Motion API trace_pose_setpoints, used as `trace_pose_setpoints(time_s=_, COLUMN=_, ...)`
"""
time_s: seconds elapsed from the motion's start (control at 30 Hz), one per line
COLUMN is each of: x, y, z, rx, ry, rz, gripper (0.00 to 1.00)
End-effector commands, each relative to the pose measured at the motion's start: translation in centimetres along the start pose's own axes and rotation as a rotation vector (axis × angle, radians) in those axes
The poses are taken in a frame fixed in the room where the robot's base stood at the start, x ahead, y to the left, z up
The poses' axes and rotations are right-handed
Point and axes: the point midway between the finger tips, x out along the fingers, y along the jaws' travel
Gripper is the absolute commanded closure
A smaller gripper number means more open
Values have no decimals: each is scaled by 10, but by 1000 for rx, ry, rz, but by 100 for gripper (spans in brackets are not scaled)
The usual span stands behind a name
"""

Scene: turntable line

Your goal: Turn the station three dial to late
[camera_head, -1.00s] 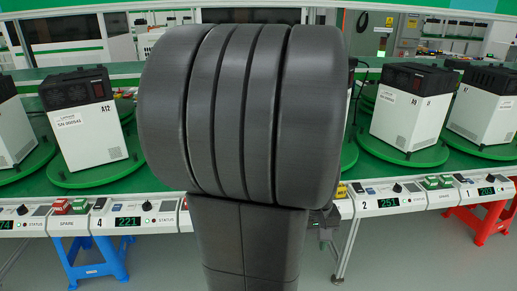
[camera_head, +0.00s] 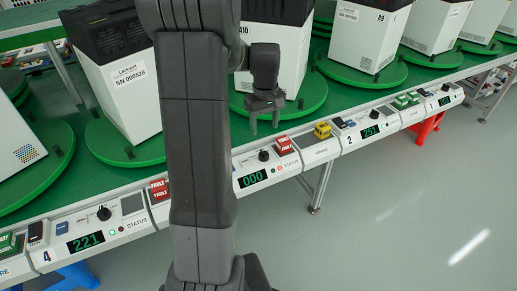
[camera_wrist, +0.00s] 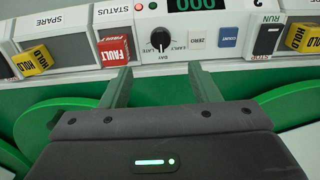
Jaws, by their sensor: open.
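The station three dial (camera_wrist: 160,40) is a black knob on a white panel, beside the display (camera_wrist: 191,4) reading 000. It also shows in the head view (camera_head: 263,156), right of my arm. In the wrist view the panel lettering is upside down; EARLY can be read by the dial, but the pointer's exact setting is hard to tell. My gripper (camera_wrist: 161,80) is open and empty, its two fingers apart. The dial lies between the finger lines, just beyond the tips, with no visible contact. In the head view my gripper (camera_head: 266,127) hangs just behind the dial, pointing down.
A red FAULT block (camera_wrist: 113,46) sits close beside the dial. A yellow HOLD block (camera_head: 322,130) sits further along the panel. A green turntable (camera_head: 290,105) bearing a white machine (camera_head: 262,68) stands behind the gripper. Other station panels run both ways.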

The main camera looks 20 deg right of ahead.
Motion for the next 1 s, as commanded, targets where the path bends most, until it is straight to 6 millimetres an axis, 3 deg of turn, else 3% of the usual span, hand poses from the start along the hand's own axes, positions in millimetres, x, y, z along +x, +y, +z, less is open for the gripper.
trace_pose_setpoints(time_s=0.3, x=70, y=-1, z=1, rx=0, ry=-5, rz=-3, gripper=44)
trace_pose_setpoints(time_s=0.5, x=103, y=-1, z=1, rx=0, ry=-3, rz=-2, gripper=44)
trace_pose_setpoints(time_s=0.7, x=117, y=-1, z=0, rx=0, ry=-1, rz=-1, gripper=44)
trace_pose_setpoints(time_s=1.0, x=118, y=-1, z=0, rx=0, ry=0, rz=0, gripper=44)
